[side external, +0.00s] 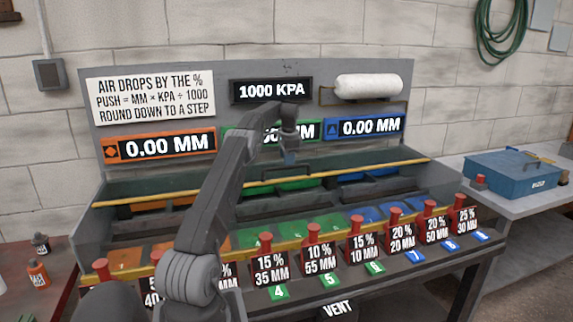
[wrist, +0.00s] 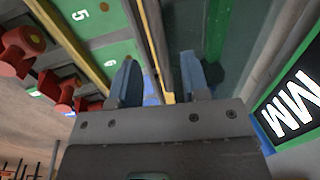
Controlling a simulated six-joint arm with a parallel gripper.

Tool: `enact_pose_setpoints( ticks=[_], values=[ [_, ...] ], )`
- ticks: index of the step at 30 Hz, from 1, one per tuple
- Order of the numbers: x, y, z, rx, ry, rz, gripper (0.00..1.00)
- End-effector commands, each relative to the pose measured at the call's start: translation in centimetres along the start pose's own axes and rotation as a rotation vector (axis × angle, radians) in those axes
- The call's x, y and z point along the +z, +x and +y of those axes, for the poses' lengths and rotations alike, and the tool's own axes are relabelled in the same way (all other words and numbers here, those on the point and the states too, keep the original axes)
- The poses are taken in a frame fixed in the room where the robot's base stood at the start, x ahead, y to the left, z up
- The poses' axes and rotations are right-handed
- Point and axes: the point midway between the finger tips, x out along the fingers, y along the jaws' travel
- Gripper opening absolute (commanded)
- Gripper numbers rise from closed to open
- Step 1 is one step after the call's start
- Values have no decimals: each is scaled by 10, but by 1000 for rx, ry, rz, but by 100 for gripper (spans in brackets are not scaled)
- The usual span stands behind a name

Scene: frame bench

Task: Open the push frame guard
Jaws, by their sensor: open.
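The push frame (side external: 95,225) is a long grey bench-top frame with orange, green and blue bays. A yellow rail (side external: 150,197) crosses its rear and a second yellow rail (side external: 345,233) runs along its front. I cannot tell for sure which part is the guard or whether it is shut. A dark handle-like bar (side external: 287,171) shows above the green bay. My gripper (side external: 290,158) hangs just above this bar, near the middle of the frame. In the wrist view my gripper (wrist: 158,76) has two blue-grey fingers apart, with nothing held; a yellow strip (wrist: 163,60) shows beyond them.
Red-knobbed posts with percent and MM cards (side external: 270,270) line the front. Behind stand a 1000 KPA display (side external: 271,91), an orange 0.00 MM display (side external: 158,146), a blue one (side external: 365,127) and a white cylinder (side external: 368,86). A blue case (side external: 515,170) lies on the right table.

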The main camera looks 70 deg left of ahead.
Motion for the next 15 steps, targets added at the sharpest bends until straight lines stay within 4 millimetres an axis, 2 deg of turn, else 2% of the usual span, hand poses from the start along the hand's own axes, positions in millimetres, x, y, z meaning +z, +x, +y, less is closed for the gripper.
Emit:
enact_pose_setpoints(
  ticks=[3, 8, 15],
  values=[
    [-1, -29, -1, -5, 1, 3, 42],
    [-1, -62, 0, -4, 1, 3, 42],
    [0, -82, 0, -1, 1, 1, 42]
  ],
)
